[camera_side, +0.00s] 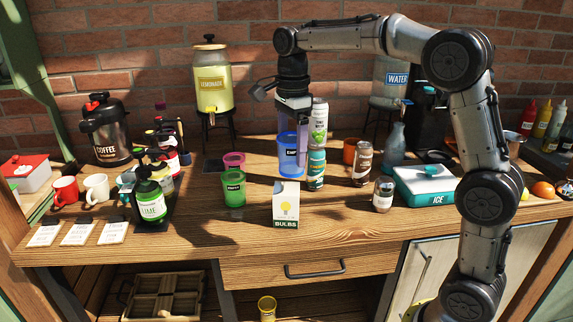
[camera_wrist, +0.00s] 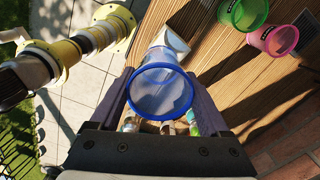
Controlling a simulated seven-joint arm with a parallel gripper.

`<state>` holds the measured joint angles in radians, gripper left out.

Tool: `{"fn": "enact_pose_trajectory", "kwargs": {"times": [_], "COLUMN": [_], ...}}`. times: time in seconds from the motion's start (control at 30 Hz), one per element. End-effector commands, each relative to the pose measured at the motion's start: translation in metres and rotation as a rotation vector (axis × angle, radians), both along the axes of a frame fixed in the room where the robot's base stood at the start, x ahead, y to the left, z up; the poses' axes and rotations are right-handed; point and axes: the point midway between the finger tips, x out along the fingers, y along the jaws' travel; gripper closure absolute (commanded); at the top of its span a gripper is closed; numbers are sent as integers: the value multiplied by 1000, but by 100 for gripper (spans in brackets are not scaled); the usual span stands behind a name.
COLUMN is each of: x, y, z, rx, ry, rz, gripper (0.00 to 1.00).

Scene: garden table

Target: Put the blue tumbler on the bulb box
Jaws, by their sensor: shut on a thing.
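The blue tumbler (camera_side: 287,154) is a translucent cup standing upright in my gripper (camera_side: 293,135). In the wrist view the tumbler's round open mouth (camera_wrist: 161,92) lies between the two fingers of my gripper (camera_wrist: 165,85), which is shut on it. The bulb box (camera_side: 286,204) is a small white carton with a yellow bulb picture and a green "BULBS" band, near the table's front edge. The tumbler is behind the box in the side view. Whether the tumbler's base touches the table is hard to tell. In the wrist view a pale box (camera_wrist: 170,42) shows just beyond the tumbler, partly hidden by it.
A green tumbler (camera_side: 233,187) and a pink tumbler (camera_side: 234,160) stand left of the box. Jars (camera_side: 383,194) and an ice box (camera_side: 426,184) are further right. The front right of the table is clear.

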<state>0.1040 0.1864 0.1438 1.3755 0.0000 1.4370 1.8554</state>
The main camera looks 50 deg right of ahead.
Motion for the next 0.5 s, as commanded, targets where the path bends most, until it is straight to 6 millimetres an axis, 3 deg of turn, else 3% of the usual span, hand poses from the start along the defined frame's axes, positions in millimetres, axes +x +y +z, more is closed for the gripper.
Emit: {"fn": "enact_pose_trajectory", "kwargs": {"times": [0.27, 0.5], "x": [16, 16], "y": [-2, -2], "z": [-21, -48], "rx": [0, 0], "ry": [3, 0], "rz": [0, 0], "gripper": [76, 76]}}
